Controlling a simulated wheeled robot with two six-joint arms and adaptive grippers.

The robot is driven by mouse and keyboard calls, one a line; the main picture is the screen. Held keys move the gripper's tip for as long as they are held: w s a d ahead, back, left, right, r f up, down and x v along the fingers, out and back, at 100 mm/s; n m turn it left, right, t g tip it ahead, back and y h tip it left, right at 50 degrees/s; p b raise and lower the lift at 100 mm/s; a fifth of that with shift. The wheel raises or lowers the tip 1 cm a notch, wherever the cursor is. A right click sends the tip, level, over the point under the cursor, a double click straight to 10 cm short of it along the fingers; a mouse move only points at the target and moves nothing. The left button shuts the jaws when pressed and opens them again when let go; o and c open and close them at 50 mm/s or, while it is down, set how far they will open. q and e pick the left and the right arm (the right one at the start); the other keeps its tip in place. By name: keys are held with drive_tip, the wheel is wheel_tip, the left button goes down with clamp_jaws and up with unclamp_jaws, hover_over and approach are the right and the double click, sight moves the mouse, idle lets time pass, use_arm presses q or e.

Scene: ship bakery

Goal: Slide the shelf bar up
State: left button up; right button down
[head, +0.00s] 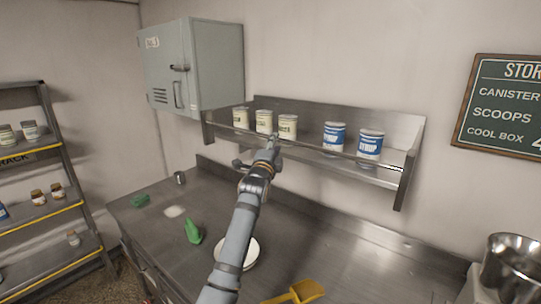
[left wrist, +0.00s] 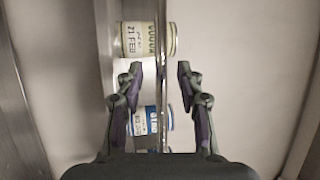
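The shelf bar (head: 342,154) is a thin metal rail along the front of the steel wall shelf (head: 404,128), in front of the cans. In the left wrist view the bar (left wrist: 162,40) runs upright through the middle of the picture. My left gripper (head: 271,143) is at the shelf front, near the middle of the bar. In the left wrist view its two fingers (left wrist: 159,72) are apart, with the bar showing between them and a gap on both sides. I cannot tell how deep the bar lies between the fingers. My right gripper is out of view.
Several cream cans (head: 264,121) and two blue syrup cans (head: 370,146) stand on the shelf behind the bar. A grey wall cabinet (head: 215,65) is at left. The steel counter (head: 330,255) below holds a plate (head: 250,253), a green item (head: 193,231) and a yellow scoop (head: 300,292).

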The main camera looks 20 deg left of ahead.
use_arm(q)
drive_tip(key=s+f, duration=0.1)
drive_tip(key=s, duration=0.7)
drive_tip(key=shift+s+d+f, duration=0.15)
drive_tip(key=shift+d, duration=0.05)
drive_tip(key=shift+f, duration=0.1)
